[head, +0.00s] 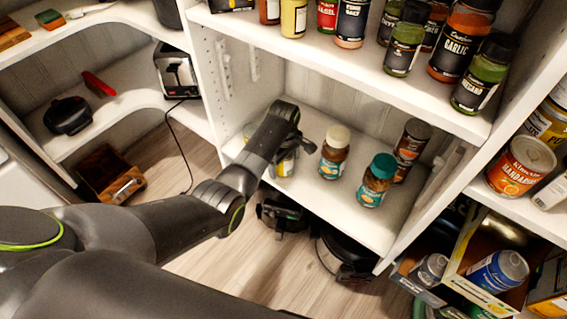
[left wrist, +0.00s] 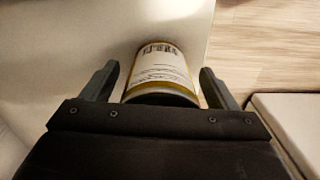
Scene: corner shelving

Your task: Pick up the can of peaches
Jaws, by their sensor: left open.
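A can with a white label and yellow rims (left wrist: 160,68) stands on the lower shelf. Its label print is too small to read, so I cannot tell from it whether this is the peaches. My left gripper (left wrist: 158,72) is open, with one finger on each side of the can and a visible gap at both sides. In the head view, the left gripper (head: 288,140) reaches into the lower shelf bay and hides most of the can (head: 286,164). My right gripper is not in view.
Spice bottles (head: 460,42) line the shelf above. A white upright (head: 211,75) bounds the bay on the left.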

